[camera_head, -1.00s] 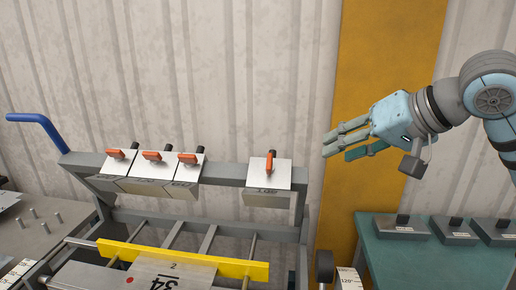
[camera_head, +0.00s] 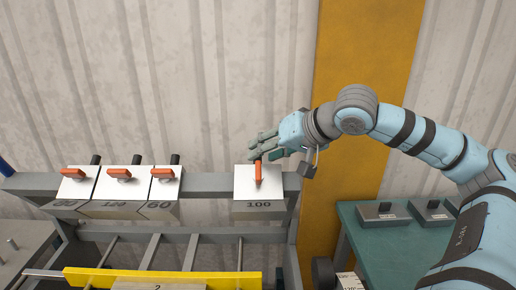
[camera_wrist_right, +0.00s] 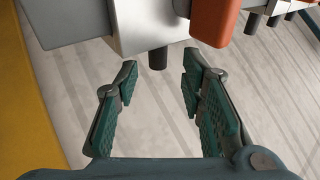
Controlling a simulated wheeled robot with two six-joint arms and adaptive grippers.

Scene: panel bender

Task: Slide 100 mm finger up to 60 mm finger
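The 100 mm finger (camera_head: 258,184) is a white block marked 100 on the grey beam, with its orange lever (camera_head: 258,173) upright. The 60 mm finger (camera_head: 163,191) stands to its left across a gap, with its orange lever (camera_head: 163,173) lying sideways. My right gripper (camera_head: 262,147) is at the top of the 100 mm finger and hides its black knob in the head view. In the right wrist view the gripper (camera_wrist_right: 158,76) is open, and the black knob (camera_wrist_right: 157,58) shows between its fingertips, apart from both. My left gripper is not in view.
The 120 finger (camera_head: 120,188) and another finger (camera_head: 76,188) stand left of the 60 mm finger. The beam (camera_head: 207,183) between the 60 and 100 mm fingers is bare. A yellow bar (camera_head: 160,279) lies in front. A green table (camera_head: 375,240) with dark blocks is right.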

